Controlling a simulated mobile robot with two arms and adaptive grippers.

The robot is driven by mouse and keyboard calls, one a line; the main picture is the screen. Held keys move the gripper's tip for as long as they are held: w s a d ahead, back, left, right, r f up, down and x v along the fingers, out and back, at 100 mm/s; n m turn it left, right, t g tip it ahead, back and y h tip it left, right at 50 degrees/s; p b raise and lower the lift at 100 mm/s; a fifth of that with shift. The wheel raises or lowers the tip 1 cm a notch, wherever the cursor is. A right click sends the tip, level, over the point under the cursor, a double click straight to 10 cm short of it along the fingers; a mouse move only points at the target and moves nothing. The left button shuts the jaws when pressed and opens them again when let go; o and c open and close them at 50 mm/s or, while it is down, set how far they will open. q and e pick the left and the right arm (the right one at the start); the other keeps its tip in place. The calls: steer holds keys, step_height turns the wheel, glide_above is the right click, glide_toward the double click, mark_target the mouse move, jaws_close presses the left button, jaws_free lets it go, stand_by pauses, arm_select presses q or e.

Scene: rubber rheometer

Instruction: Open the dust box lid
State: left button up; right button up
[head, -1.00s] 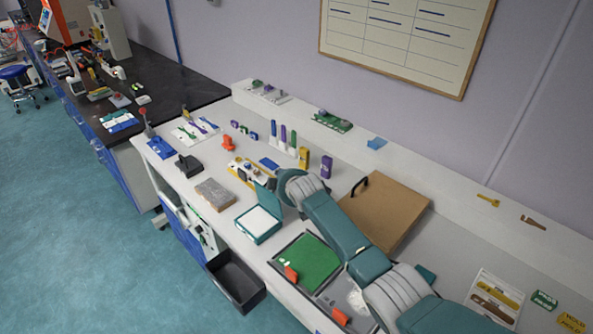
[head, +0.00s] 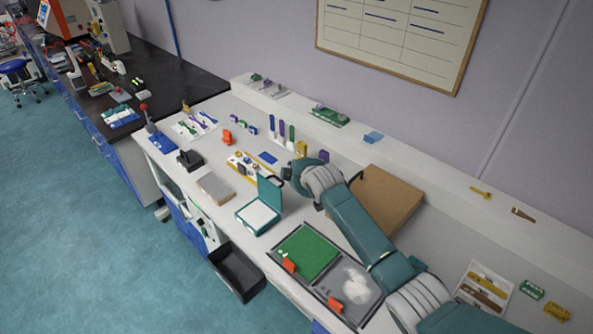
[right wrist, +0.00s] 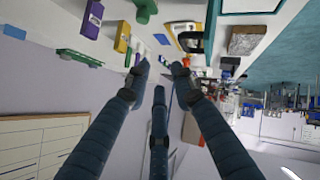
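A tan flat box (head: 393,196) lies at the middle right of the white bench in the head view. It looks closed; my right arm covers its left part and most of its black handle. A teal box (head: 258,217) with a white inside stands left of it, its teal lid (head: 269,191) raised upright. I cannot tell for certain which is the dust box. My right gripper (head: 289,172) is above the bench behind the teal box. In the right wrist view its fingers (right wrist: 160,73) are spread with nothing between them. My left gripper is not in view.
A tray with a green mat (head: 308,252) and pale powder (head: 355,285) lies at the front. Coloured upright blocks (head: 281,130) and a yellow-edged plate (head: 244,167) stand near the gripper. An open dark drawer (head: 238,272) juts from the bench front.

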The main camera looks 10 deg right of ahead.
steer(key=shift+s+d+r, duration=0.3)
steer(key=shift+s+r, duration=0.1)
steer(key=shift+r, duration=0.1)
steer(key=v, duration=1.2)
stand_by(0.5)
